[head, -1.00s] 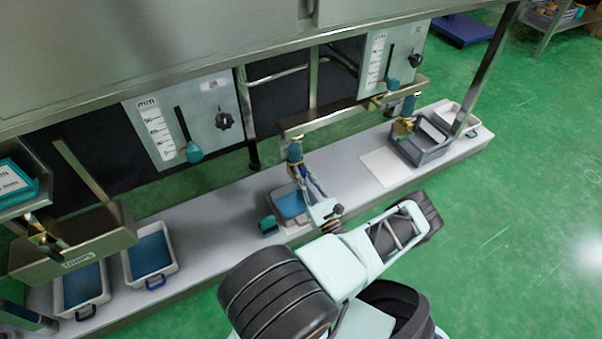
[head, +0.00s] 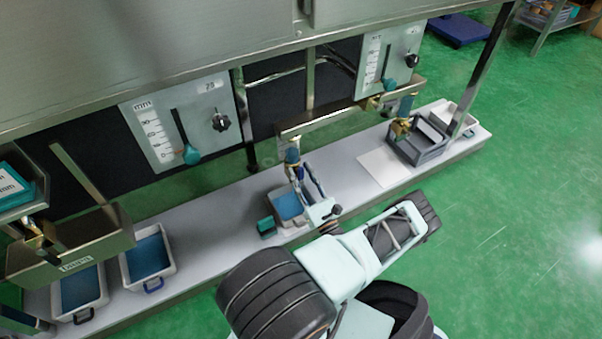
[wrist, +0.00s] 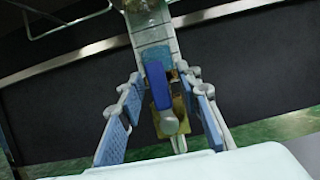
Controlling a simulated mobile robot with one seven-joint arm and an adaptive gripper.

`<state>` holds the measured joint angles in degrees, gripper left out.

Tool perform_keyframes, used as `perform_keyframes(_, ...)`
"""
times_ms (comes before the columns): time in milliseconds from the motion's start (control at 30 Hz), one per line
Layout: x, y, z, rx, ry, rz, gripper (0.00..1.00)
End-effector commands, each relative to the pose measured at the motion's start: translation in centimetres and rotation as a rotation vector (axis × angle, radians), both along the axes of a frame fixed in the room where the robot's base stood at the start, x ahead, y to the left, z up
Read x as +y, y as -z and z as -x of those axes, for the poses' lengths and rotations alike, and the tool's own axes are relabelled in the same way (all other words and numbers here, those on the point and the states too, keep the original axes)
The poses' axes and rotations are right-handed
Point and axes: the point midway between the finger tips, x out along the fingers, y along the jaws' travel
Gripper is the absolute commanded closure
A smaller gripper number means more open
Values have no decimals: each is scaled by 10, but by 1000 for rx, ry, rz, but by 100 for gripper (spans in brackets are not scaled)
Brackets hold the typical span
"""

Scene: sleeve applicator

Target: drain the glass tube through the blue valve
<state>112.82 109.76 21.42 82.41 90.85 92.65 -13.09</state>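The blue valve handle (wrist: 158,86), a blue lever with a grey end, sits in the middle of the wrist view in front of a brass body (wrist: 180,112). My gripper (wrist: 164,92) is open, with one blue-padded finger on each side of the handle and visible gaps to both. In the head view my gripper (head: 299,170) reaches up to a blue and brass fitting (head: 293,152) under the middle metal shelf. A pale, marked upright piece (wrist: 152,35) stands above the handle; I cannot tell if it is the glass tube.
Two more trays (head: 170,268) stand at the left. A grey crate (head: 432,158) is at the right.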

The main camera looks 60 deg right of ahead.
Motion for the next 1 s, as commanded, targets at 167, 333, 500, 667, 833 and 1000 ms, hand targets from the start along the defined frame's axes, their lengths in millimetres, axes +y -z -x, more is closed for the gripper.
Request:
perform_keyframes(167, -1, -10, 1, 0, -1, 2, 68)
perform_keyframes(333, -1, -34, 1, 0, 0, 2, 68)
perform_keyframes(500, -1, -64, 0, 0, -1, 2, 68)
perform_keyframes(667, -1, -86, 0, 0, 0, 1, 68)
perform_keyframes(833, 0, -98, 0, 0, 0, 0, 68)
perform_keyframes(1000, 0, -100, 0, 0, 0, 0, 68)
